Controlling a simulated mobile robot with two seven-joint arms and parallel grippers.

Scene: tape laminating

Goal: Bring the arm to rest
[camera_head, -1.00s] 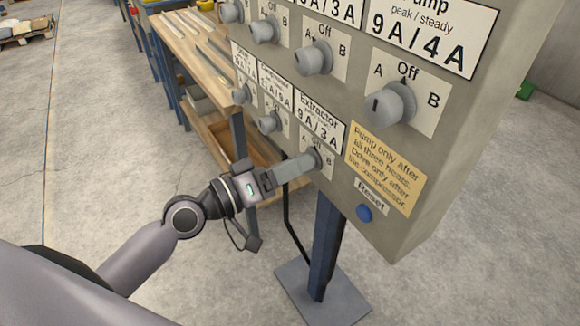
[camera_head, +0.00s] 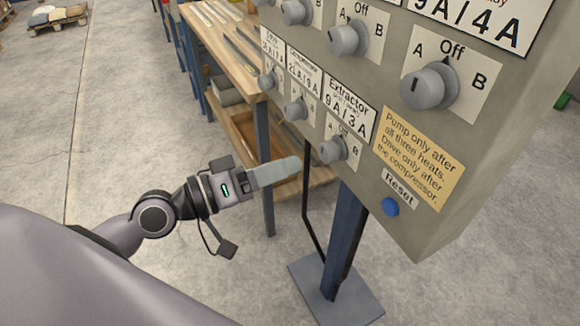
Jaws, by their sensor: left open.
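My left arm comes in from the lower left. Its gripper (camera_head: 292,168) is open and empty, apart from the control panel (camera_head: 400,237), a little left of the Extractor knob (camera_head: 333,149). Only one side of the fingers shows clearly. The Extractor knob is in the panel's lower row, under the label "Extractor 9A/3A". My right gripper is not in view.
The panel stands on a blue post with a grey foot plate (camera_head: 335,290). A blue Reset button (camera_head: 390,206) and a yellow note (camera_head: 418,158) are on its lower right. A wooden workbench (camera_head: 222,50) stands behind.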

